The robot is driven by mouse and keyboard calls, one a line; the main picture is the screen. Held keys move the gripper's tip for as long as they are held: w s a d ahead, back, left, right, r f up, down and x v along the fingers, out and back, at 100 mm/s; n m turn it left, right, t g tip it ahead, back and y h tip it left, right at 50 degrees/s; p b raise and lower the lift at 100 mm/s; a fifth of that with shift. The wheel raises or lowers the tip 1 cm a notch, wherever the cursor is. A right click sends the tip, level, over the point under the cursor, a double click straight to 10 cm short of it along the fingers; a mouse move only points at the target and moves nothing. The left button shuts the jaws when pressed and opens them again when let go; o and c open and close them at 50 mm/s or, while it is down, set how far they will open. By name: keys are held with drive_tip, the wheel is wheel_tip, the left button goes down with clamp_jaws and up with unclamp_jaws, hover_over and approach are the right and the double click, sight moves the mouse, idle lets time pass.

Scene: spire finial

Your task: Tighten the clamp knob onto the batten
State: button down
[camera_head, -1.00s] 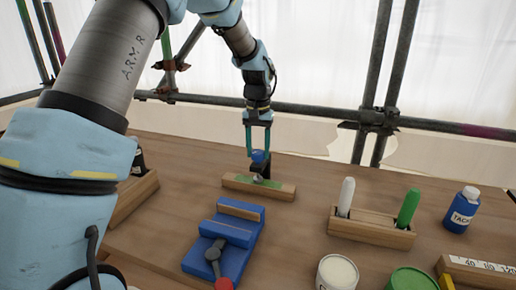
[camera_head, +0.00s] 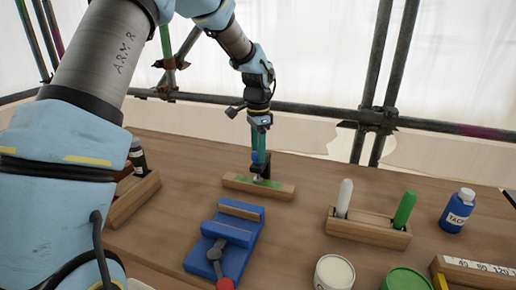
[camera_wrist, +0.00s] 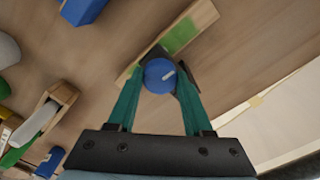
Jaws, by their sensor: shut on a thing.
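The batten (camera_head: 277,191) is a short wooden bar lying on the table, with a green patch on its top. It also shows in the wrist view (camera_wrist: 201,17). A dark clamp (camera_head: 267,168) stands at the batten's middle. Its blue round knob (camera_wrist: 158,75) has a pale pointer mark, which points to the upper right in the wrist view. My gripper (camera_head: 259,154) points down from above, with teal fingers closed on the two sides of the knob. The fingers also show in the wrist view (camera_wrist: 160,84). The clamp's lower contact with the batten is partly hidden.
A blue vise (camera_head: 225,240) with a red-tipped handle stands in front. To the right are a wooden holder (camera_head: 368,229) with white and green markers, a blue bottle (camera_head: 458,210) and two paint pots. Scaffold poles (camera_head: 330,114) run behind the table.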

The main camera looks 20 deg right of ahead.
drive_tip(key=m+p, duration=0.2)
drive_tip(key=m, duration=0.4)
drive_tip(key=shift+r+m, duration=0.1)
drive_tip(key=shift+m, duration=0.2)
drive_tip(key=m+p, duration=0.3)
drive_tip(key=m, duration=0.3)
idle(0.4)
drive_tip(key=shift+c, duration=1.5)
unclamp_jaws()
wheel_tip(320, 180, up, 11)
drive_tip(key=b, duration=0.3)
drive_tip(key=shift+f, duration=0.2)
